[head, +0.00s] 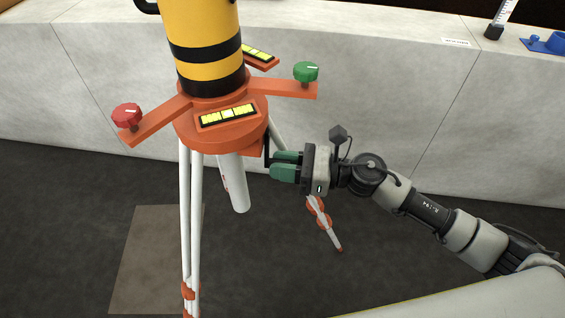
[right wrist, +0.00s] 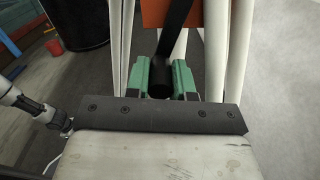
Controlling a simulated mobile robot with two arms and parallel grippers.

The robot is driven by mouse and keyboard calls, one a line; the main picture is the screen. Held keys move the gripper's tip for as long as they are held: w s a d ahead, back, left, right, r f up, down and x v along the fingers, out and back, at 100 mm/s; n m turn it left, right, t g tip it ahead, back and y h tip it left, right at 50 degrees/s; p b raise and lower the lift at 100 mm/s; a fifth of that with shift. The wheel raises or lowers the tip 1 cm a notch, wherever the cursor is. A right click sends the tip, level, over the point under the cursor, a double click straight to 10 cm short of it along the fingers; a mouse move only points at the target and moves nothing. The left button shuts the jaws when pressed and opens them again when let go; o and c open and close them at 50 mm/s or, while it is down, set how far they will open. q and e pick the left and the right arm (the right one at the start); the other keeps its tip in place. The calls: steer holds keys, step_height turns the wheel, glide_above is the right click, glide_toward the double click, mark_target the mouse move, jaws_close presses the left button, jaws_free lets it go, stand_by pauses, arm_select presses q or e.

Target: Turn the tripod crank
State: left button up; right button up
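The tripod has an orange head (head: 195,127) and white legs (head: 189,220), with a white tube (head: 234,182) hanging below the head. Its black crank (head: 266,150) hangs at the right side of the head. In the right wrist view the crank arm (right wrist: 177,28) runs down to a black handle (right wrist: 161,82). My right gripper (head: 285,166) has green fingers, which lie on either side of the handle and appear closed on it. The fingers hide much of the handle in the head view. My left gripper is not in view.
A yellow and black cylinder (head: 205,40) stands on the tripod head. A red knob (head: 127,116) and a green knob (head: 305,72) sit on its orange arms. A pale wall (head: 400,100) stands behind. Dark floor (head: 70,220) surrounds the legs.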

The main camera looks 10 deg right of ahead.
jaws_close()
steer(key=n+b, duration=0.1)
steer(key=w+n+b, duration=0.1)
steer(key=b, duration=0.3)
steer(key=shift+w+d+f+n, duration=0.2)
steer(key=shift+w+d+n, duration=0.05)
steer(key=shift+n, duration=0.15)
steer(key=o, duration=0.6)
jaws_free()
steer(key=shift+r, duration=0.1)
